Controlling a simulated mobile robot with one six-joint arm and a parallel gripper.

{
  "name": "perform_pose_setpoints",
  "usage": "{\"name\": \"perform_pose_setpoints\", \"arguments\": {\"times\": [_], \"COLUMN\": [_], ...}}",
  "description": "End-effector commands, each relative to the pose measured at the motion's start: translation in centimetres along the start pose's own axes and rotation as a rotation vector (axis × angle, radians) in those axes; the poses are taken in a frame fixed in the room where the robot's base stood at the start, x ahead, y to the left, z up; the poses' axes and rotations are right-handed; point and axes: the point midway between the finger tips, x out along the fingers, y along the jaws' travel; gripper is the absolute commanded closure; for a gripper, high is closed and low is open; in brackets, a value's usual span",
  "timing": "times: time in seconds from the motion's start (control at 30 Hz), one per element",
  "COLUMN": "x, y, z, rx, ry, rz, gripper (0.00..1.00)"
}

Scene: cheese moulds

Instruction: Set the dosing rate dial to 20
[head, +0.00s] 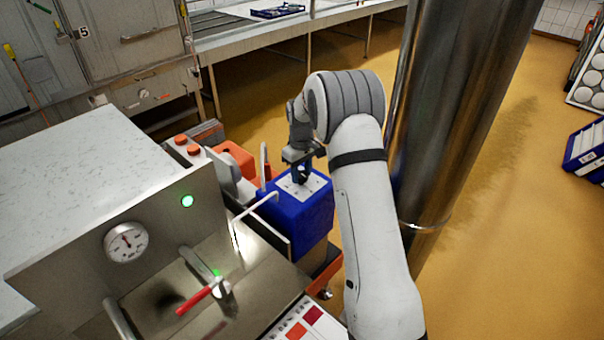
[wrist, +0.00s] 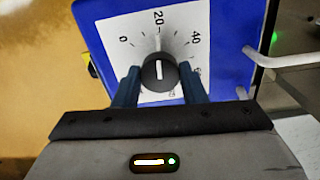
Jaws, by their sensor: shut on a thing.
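The dosing rate dial (wrist: 159,74) is a round black knob with a white pointer line on a white scale plate (wrist: 178,32). The scale reads 0, 20, 40 and a partly hidden number at the lower right. The pointer line stands upright, roughly in line with the 20 mark. The plate is on the top of a blue box (head: 305,222), which also shows in the wrist view (wrist: 232,45). My gripper (wrist: 159,84) is shut on the knob, one finger on each side. In the head view my gripper (head: 300,175) reaches down to the plate and hides the knob.
A bent metal rod (head: 245,212) stands beside the blue box. To its left are a steel panel with a pressure gauge (head: 126,242), a green lamp (head: 187,201) and a red-handled valve (head: 195,300). A steel column (head: 455,110) rises behind my arm. Blue crates (head: 585,150) stand at the far right.

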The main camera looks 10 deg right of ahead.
Motion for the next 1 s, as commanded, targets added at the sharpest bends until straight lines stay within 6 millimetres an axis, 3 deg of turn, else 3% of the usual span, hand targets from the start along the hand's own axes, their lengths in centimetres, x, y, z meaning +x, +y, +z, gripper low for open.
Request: {"name": "perform_pose_setpoints", "arguments": {"times": [0.67, 0.7, 1.0], "x": [-0.46, -0.47, -0.22], "y": [0.17, 0.17, 0.04], "z": [-0.35, -0.36, -0.19], "rx": [0.067, 0.067, 0.067], "ry": [0.013, 0.013, 0.006], "rz": [0.007, 0.007, 0.003], "gripper": [0.85, 0.62, 0.41]}}
